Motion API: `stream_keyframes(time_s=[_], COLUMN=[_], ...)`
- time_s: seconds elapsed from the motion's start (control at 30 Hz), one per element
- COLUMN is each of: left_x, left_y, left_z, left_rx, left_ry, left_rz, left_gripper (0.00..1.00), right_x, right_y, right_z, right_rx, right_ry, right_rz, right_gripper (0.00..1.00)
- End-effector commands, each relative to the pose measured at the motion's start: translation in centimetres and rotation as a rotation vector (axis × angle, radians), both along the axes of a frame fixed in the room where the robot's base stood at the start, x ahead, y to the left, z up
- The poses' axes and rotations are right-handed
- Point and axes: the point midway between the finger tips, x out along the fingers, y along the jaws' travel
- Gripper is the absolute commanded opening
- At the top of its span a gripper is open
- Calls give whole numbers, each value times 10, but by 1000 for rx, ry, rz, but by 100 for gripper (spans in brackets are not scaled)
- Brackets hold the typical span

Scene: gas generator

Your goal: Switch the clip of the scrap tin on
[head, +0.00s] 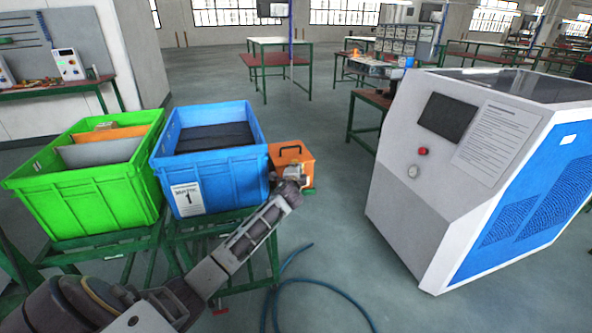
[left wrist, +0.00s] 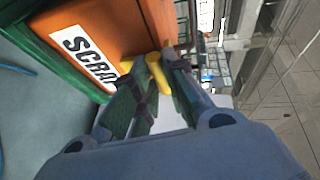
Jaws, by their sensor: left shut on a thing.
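In the left wrist view the tin (left wrist: 105,22) fills the upper left, with a white label reading "SCRA", the rest cut off. Its yellow clip (left wrist: 157,73) sits at the tin's lower right edge there. My left gripper (head: 296,178) reaches to the tin's front. In the left wrist view its fingers (left wrist: 150,82) are shut on the yellow clip, one on each side. The clip is hidden behind my gripper in the head view.
A blue crate (head: 215,177) labelled 1 and a green crate (head: 95,190) with dividers stand on green stands at left. A large white and blue machine (head: 440,185) stands at right. A blue hose (head: 335,289) lies on the floor. Open floor lies between tin and machine.

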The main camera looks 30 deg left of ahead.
Motion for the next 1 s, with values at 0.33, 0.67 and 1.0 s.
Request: stream_keyframes(time_s=[0.33,0.67,1.0], left_x=[0,0,-12], left_y=[0,0,-6], left_z=[0,0,2], left_rx=[0,0,1], left_ry=[-1,-1,0], left_rz=[0,0,0], left_gripper=[35,35,35], right_x=[1,-1,-1], right_y=[0,-1,0], right_z=[0,-1,0], right_rx=[0,-2,0], right_ry=[-1,4,2], right_rz=[0,0,0], right_gripper=[40,40,40])
